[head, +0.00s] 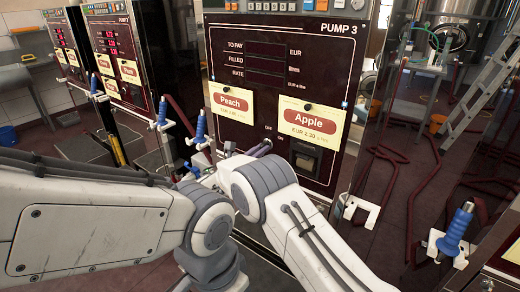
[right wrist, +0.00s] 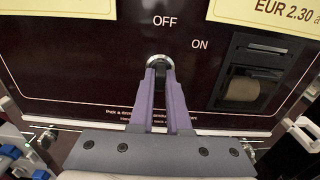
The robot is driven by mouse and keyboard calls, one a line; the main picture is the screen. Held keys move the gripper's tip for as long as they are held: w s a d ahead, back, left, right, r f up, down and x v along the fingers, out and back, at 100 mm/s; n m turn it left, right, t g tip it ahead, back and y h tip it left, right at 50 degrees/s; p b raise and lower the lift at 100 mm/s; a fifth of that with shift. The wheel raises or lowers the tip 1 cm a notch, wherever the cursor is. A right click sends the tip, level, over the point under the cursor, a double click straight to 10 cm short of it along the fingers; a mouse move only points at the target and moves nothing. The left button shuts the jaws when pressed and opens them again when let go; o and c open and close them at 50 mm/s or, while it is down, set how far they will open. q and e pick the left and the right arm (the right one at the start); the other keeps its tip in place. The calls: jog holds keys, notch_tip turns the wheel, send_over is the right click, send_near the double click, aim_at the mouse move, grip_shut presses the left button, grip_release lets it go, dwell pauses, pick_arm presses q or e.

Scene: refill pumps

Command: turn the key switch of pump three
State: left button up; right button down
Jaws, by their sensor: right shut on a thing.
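Pump three (head: 290,30) stands in front of me, with a dark red panel. Its key switch (right wrist: 158,60) is a round metal ring below the OFF label (right wrist: 165,20), with the ON label (right wrist: 200,44) to the right. My right gripper (right wrist: 160,68) is shut on the key in this switch, its two purple fingers pointing at the panel. The fingers hide most of the key, so I cannot tell which way it points. In the head view my right gripper (head: 262,147) is at the lower left of the panel. My left arm comes in from the left; its gripper does not show.
Peach (head: 231,101) and Apple (head: 308,119) cards hang above the switch. A printer slot (head: 305,158) is to its right. Blue-handled nozzles, one (head: 200,128) at the left and one (head: 455,232) at the right, flank the pump. A ladder (head: 485,85) stands behind.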

dwell(0.4)
jog(key=c, duration=0.9)
grip_release()
